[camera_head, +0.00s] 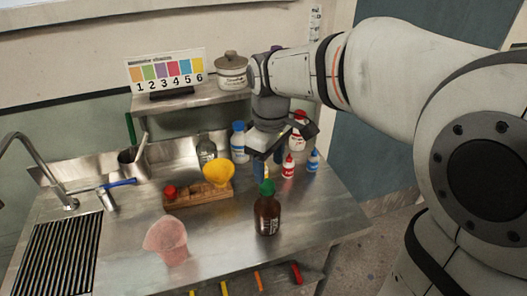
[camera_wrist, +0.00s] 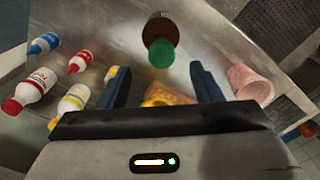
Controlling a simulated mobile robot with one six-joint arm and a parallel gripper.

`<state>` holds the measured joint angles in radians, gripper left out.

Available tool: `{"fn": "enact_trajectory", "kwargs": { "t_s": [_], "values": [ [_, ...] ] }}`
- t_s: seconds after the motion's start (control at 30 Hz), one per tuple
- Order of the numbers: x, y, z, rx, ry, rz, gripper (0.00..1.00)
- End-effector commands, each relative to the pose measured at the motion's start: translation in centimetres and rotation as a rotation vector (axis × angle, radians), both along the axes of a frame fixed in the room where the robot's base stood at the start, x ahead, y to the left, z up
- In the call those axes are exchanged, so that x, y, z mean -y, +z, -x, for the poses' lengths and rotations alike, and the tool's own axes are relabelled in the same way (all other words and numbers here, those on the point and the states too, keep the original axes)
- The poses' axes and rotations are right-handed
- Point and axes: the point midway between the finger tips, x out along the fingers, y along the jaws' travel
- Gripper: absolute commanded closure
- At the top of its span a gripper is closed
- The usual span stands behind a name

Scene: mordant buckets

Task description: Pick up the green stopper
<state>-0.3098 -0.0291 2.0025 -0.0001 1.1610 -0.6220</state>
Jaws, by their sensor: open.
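My gripper (camera_head: 266,162) is above and behind the bottle in the head view. In the wrist view my gripper (camera_wrist: 161,72) is open and empty. Its two blue fingers are spread apart, and the stopper appears beyond their tips, roughly midway between them.
A wooden rack (camera_head: 198,195) with a yellow funnel (camera_head: 219,173) stands left of the bottle. A pink beaker (camera_head: 166,239) is at the front left. Small red-capped (camera_head: 288,168) and blue-capped (camera_head: 313,161) bottles stand at right. Bench around the brown bottle is clear.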

Motion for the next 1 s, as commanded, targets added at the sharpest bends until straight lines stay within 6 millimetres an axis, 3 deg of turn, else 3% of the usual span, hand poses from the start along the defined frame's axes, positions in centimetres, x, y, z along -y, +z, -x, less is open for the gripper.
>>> {"fn": "enact_trajectory", "kwargs": {
  "t_s": [0.33,0.6,0.87,1.0],
  "values": [
    [-0.5,-3.4,-0.2,-0.011,0.031,0.003,0.41],
    [-0.5,-7.2,-0.1,-0.01,0.03,0.003,0.41],
    [-0.5,-7.6,-0.1,-0.007,0.03,0.003,0.41],
    [-0.5,-7.6,-0.1,-0.007,0.03,0.003,0.5]
  ]
}}
